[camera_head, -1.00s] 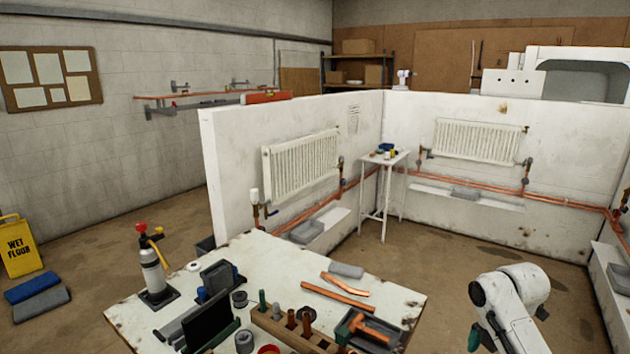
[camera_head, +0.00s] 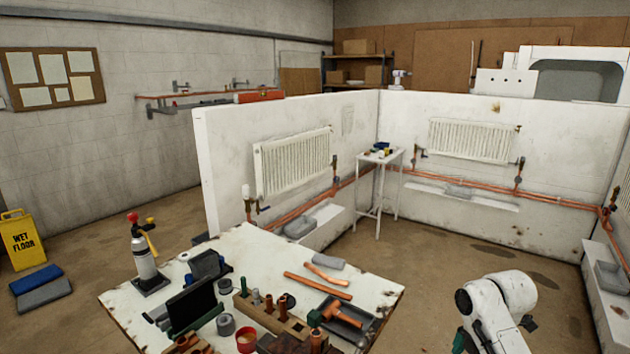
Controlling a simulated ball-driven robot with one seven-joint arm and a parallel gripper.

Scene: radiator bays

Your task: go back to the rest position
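My white arm (camera_head: 497,312) shows at the lower right, to the right of the workbench (camera_head: 120,305). Its end runs out of the bottom of the picture, so my gripper is not seen, nor whether it holds anything. The arm stands clear of the bench top, over the brown floor.
The bench carries a torch (camera_head: 146,262), copper pipes (camera_head: 318,286), a grey tray (camera_head: 350,316) and a wooden rack (camera_head: 262,313). White bay walls (camera_head: 225,150) with radiators (camera_head: 292,162) stand behind. A small white table (camera_head: 393,160) is in the corner. A yellow wet-floor sign (camera_head: 20,240) stands left. Floor (camera_head: 430,245) between is open.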

